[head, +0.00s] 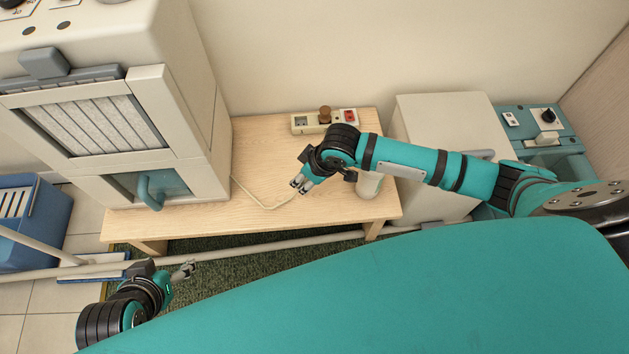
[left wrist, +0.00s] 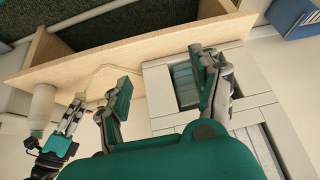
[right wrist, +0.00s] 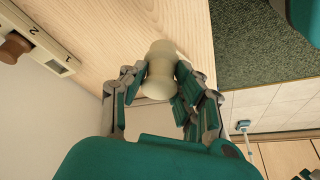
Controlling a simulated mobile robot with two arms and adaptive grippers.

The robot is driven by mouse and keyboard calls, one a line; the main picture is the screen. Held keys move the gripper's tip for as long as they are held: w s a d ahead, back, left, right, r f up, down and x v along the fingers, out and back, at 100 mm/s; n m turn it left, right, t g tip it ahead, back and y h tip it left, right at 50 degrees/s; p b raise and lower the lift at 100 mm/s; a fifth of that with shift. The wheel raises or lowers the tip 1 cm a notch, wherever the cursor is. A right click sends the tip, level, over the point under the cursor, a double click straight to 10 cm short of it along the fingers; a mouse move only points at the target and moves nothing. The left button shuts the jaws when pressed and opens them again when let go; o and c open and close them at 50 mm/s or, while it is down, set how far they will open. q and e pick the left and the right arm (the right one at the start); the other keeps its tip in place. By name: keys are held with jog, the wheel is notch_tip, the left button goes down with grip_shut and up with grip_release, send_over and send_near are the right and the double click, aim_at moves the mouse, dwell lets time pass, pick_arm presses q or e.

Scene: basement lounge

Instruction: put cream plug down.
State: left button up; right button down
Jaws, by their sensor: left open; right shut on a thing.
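The cream plug (right wrist: 160,70) shows in the right wrist view as a rounded, waisted cream piece between the fingers of my right gripper (right wrist: 158,88), which is shut on it. In the head view my right gripper (head: 301,184) is over the front part of the wooden table (head: 190,221); the plug is mostly hidden there. I cannot tell whether the plug touches the tabletop. A thin cream cord (head: 256,200) runs over the table towards that gripper. My left gripper (head: 184,271) is open and empty, in front of the table at the lower left; its spread fingers show in the left wrist view (left wrist: 160,75).
A power strip (head: 311,125) with a brown plug (head: 325,115) lies at the table's back. A white bottle-like thing (head: 369,185) stands right of my right gripper, partly behind my arm. A large cream machine (head: 172,110) stands at left.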

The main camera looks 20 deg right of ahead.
notch_tip(320, 180, down, 4)
jog(key=shift+r+b, duration=0.1)
jog(key=shift+b, duration=0.5)
jog(key=shift+f, duration=0.3)
notch_tip(320, 180, down, 3)
jog(key=shift+f+b, duration=0.2)
jog(key=shift+b, duration=0.65)
pick_arm(q)
jog(key=w+d+r+t+h, duration=0.2)
jog(key=w+d+r+t, duration=0.2)
jog(key=w+r+t, duration=0.4)
notch_tip(320, 180, up, 3)
jog(key=shift+w+f+t+h, duration=0.2)
jog(key=shift+w+t+h, duration=0.15)
jog(key=shift+w, duration=0.8)
jog(key=shift+d, duration=0.1)
pick_arm(e)
jog(key=shift+f, duration=0.15)
jog(key=c, duration=1)
grip_release()
